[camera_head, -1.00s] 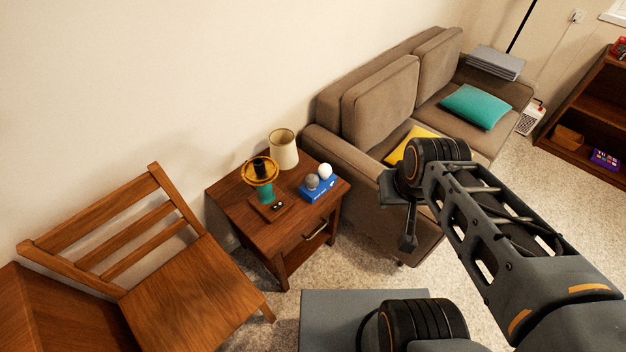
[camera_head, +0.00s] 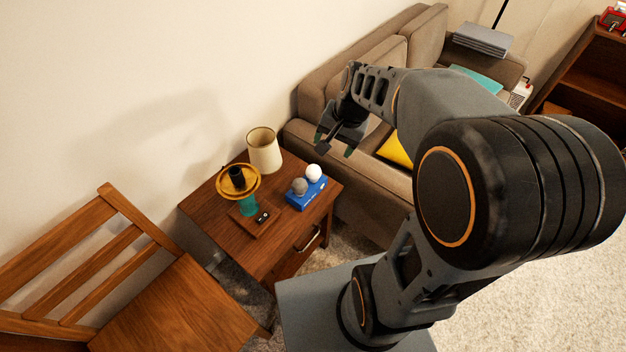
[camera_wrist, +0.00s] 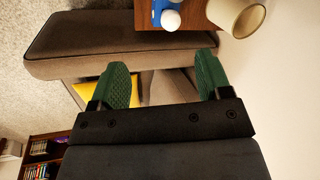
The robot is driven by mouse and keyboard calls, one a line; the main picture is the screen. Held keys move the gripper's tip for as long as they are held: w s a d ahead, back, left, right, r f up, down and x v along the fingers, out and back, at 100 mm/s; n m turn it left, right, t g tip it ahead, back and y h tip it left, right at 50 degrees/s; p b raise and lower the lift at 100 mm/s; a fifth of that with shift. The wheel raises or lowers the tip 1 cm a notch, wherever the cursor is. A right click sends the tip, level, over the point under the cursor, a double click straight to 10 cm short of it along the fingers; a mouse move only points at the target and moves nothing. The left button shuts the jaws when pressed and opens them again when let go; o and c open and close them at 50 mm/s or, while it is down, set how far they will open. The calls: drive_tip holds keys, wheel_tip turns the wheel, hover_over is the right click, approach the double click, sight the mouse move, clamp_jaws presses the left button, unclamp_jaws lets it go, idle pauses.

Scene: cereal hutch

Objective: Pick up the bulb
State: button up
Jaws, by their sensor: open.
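A white round bulb (camera_head: 313,172) sits on a blue box (camera_head: 306,195) on the wooden side table. A grey round bulb-like piece (camera_head: 299,186) sits beside it on the same box. In the wrist view, the white bulb (camera_wrist: 170,20) shows at the top centre, beyond my fingertips, with part of the blue box (camera_wrist: 157,12). My gripper (camera_head: 334,145) is open and empty, above the sofa arm, behind and to the right of the bulb in the head view. Its green finger pads (camera_wrist: 162,65) stand wide apart in the wrist view.
A brown sofa (camera_head: 366,178) adjoins right, a wooden chair (camera_head: 155,305) left.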

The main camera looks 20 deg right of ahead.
sight(318, 168)
drive_tip(key=w+f+m+y+b, duration=0.1)
drive_tip(key=w+f+m+b, duration=0.1)
drive_tip(key=w+f, duration=0.2)
drive_tip(key=w+d+f+m+y+b, duration=0.1)
drive_tip(key=w+f+m+b, duration=0.1)
drive_tip(key=f, duration=0.9)
drive_tip(key=w+f+m+b, duration=0.3)
drive_tip(key=w+f+m, duration=0.1)
drive_tip(key=w+f, duration=0.2)
drive_tip(key=shift+d+f+y, duration=0.2)
drive_tip(key=shift+f+y, duration=0.2)
drive_tip(key=shift+f, duration=0.45)
drive_tip(key=shift+b+x, duration=0.65)
drive_tip(key=shift+x, duration=2.3)
drive_tip(key=c, duration=0.7)
drive_tip(key=shift+r, duration=0.1)
